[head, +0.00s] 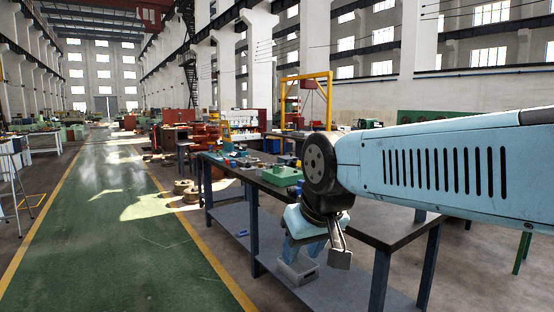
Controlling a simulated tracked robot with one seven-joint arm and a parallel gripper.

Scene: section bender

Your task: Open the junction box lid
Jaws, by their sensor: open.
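My gripper (319,263) hangs from the light blue arm at the right, pointing down at the front side of the long workbench (365,215). Its grey finger ends are apart, and I see nothing held between them. I cannot pick out a junction box or its lid for sure. A green box-like thing (283,176) lies on the bench top, behind and left of my wrist; I cannot tell whether it is the junction box. My arm and wrist hide part of the bench top.
The bench has dark legs and a grey lower shelf (236,215). Small tools and parts lie at its far end. A yellow gantry frame (305,82) stands behind. Round brown parts (188,190) lie on the floor. The green walkway (120,230) at the left is clear.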

